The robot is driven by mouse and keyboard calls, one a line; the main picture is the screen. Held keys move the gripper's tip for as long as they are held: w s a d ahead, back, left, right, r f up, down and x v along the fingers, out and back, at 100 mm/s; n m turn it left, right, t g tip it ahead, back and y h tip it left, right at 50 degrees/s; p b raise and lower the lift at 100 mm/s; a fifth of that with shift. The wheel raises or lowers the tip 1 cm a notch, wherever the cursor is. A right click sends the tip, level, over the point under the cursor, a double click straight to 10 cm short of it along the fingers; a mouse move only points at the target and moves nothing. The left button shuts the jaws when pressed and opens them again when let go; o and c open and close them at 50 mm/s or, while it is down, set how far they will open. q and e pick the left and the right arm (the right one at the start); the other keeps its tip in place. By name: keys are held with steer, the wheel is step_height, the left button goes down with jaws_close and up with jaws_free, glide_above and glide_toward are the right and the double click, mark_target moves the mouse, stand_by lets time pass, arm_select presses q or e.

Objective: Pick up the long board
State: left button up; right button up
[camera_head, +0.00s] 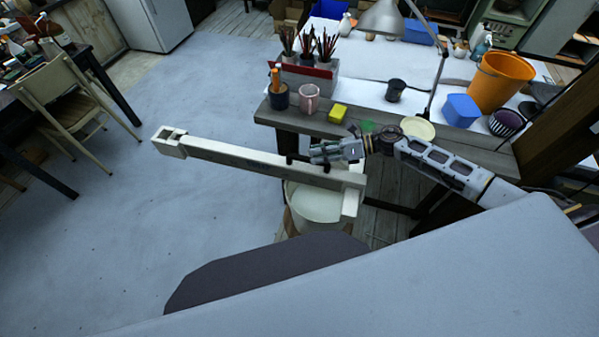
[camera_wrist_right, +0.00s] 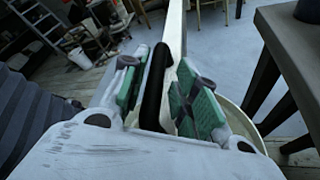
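The long board (camera_head: 230,157) is a long pale grey bar with blocky whitish ends. It slants from the upper left over the floor to the right, above a white basin (camera_head: 315,207). My right gripper (camera_head: 312,152) is at the board's right part, pointing left along it. In the right wrist view, the green-padded fingers (camera_wrist_right: 160,92) stand on either side of a black upright strip (camera_wrist_right: 155,85), very close to it. The pale board (camera_wrist_right: 174,30) runs away beyond them. Whether the fingers press on the strip cannot be told. My left gripper is not in view.
A chair (camera_head: 70,105) stands at left. The floor (camera_head: 110,225) between is clear.

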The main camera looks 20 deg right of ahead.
mark_target(304, 157)
stand_by(0.4)
steer(key=shift+p+x, duration=0.6)
steer(key=shift+x, duration=2.05)
steer(key=shift+c, duration=0.2)
jaws_close()
steer(key=shift+w+r, duration=0.1)
